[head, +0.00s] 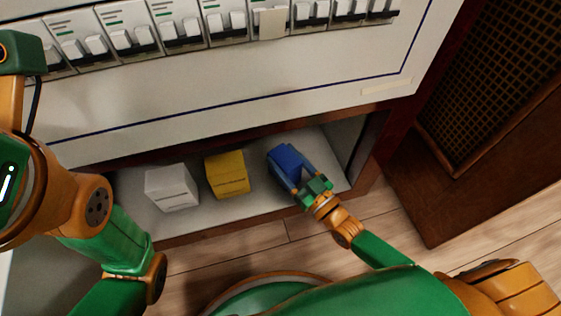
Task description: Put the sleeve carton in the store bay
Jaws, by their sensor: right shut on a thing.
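A blue carton (284,157) is at the right end of the open bay (334,170) under the breaker panel. My right gripper (292,173) reaches into the bay from the front and is shut on the blue carton, with a finger on either side. The carton looks slightly turned; whether it rests on the bay floor I cannot tell. No label shows which carton is the sleeve carton. My left arm is along the left edge; its gripper is not in view.
A yellow carton (228,176) stands just left of the blue one, and a white carton (172,188) farther left. The breaker row (180,31) runs along the panel above. A brown cabinet with a mesh front (493,80) stands at right. The bay's right end has a little bare floor.

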